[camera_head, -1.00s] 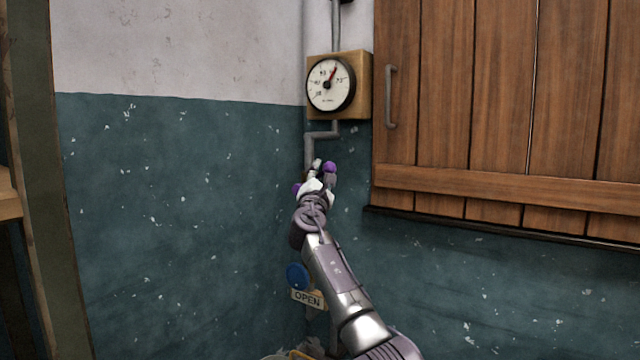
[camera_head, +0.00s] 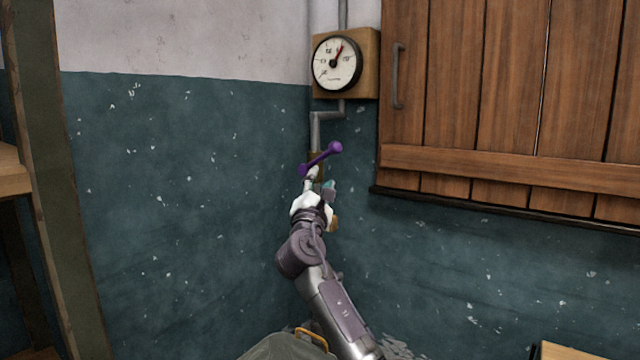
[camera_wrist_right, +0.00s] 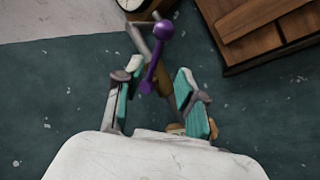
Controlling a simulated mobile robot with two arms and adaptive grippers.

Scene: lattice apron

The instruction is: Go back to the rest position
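My right gripper (camera_head: 321,183) is open and empty, just below and in front of a purple bar handle (camera_head: 320,159) on the pipe in the wall corner. In the right wrist view, the teal-padded fingers of my right gripper (camera_wrist_right: 158,80) are spread apart. The purple handle (camera_wrist_right: 155,62) shows beyond and between them, slanted, with a round knob at each end. A clear gap to the fingers is hard to judge. My right arm reaches up from the bottom middle of the head view. My left gripper is not in view.
A round gauge (camera_head: 337,62) on a wooden board hangs above the handle, on the grey pipe (camera_head: 316,128). A plank wooden shutter (camera_head: 500,90) juts out at right. A wooden shelf frame (camera_head: 50,190) stands at left. A wooden box edge (camera_head: 575,351) shows at bottom right.

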